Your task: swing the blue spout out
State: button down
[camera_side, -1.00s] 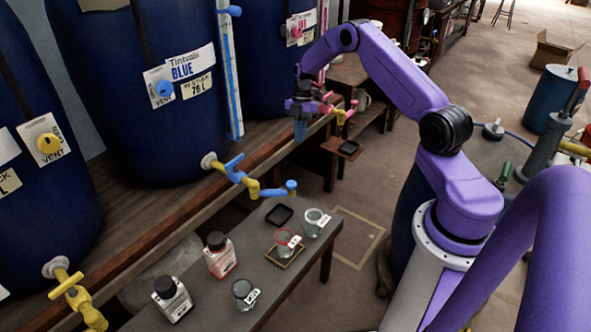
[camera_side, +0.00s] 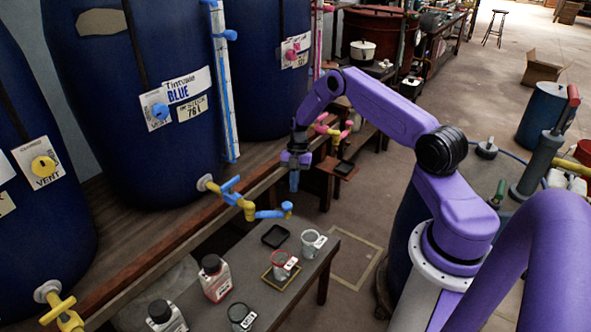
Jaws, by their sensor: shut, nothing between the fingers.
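The blue spout (camera_side: 271,213) is the blue-tipped outlet on the yellow tap of the vat labelled Tintvale BLUE (camera_side: 150,105). It points right, over the back edge of the low table, with its end turned up. The tap's blue handle (camera_side: 230,184) sits just behind it. My gripper (camera_side: 293,186) points down with its fingers shut and empty. In the picture it is just above the spout's end; a small gap shows, and I cannot tell how far apart they are in depth.
The low table (camera_side: 318,262) carries glass beakers (camera_side: 312,242), bottles (camera_side: 215,278) and a black tray (camera_side: 277,236). A pink-handled tap (camera_side: 331,130) is behind my gripper. A wooden ledge (camera_side: 130,262) runs below the vats.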

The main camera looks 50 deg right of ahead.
jog(key=shift+s+a, duration=0.25)
jog(key=shift+a, duration=0.35)
jog(key=shift+s+a, duration=0.25)
jog(key=shift+a, duration=0.4)
jog(key=shift+s+a, duration=0.25)
jog(key=shift+a, duration=0.35)
jog(key=shift+s, duration=0.1)
jog(key=shift+s+a+m, duration=0.25)
jog(key=shift+m, duration=0.05)
jog(key=shift+s+a, duration=0.15)
jog(key=s+a+m+t, duration=0.1)
jog(key=s+a+m, duration=0.1)
jog(key=s+a, duration=0.2)
jog(key=shift+a, duration=1.45)
jog(key=shift+s, duration=0.1)
